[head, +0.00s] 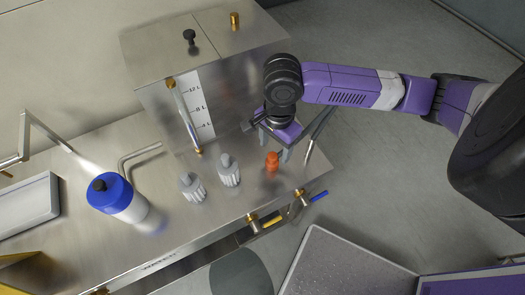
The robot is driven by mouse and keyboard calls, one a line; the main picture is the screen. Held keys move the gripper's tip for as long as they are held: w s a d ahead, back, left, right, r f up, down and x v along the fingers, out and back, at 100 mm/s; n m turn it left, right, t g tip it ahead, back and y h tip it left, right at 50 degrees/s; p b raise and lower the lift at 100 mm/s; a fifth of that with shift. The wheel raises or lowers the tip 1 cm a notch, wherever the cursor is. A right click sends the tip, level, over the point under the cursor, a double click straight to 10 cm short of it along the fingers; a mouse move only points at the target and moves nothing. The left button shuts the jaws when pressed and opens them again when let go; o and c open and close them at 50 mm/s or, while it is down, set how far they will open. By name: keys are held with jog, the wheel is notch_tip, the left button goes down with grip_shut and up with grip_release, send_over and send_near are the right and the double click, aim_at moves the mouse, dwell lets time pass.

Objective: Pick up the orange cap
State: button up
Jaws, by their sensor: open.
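The orange cap (272,162) stands on the steel worktop (250,195), near its right end. My gripper (270,146) comes down from the purple arm at the upper right. Its fingers point down at the worktop just behind and above the orange cap in the picture. The jaws are open, with nothing visible between them. I cannot tell the exact height of the fingertips over the worktop.
Two grey ribbed caps (229,170) (192,187) stand left of the orange cap. A blue-topped white bottle (118,196) is farther left. A steel tank (225,75) with a level scale stands behind. Valves with yellow (271,223) and blue (318,196) handles stick out at the front edge.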

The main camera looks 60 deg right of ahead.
aim_at(273, 160)
jog(key=shift+d+f, duration=0.2)
jog(key=shift+f, duration=0.15)
jog(key=shift+w+a+f+p, duration=0.1)
jog(key=shift+f+p, duration=0.15)
jog(key=shift+f, duration=1.55)
jog(key=shift+w+a+f+p, duration=0.1)
jog(key=shift+f+p, duration=0.15)
jog(key=shift+f, duration=1.5)
grip_shut()
jog(key=shift+r, duration=0.1)
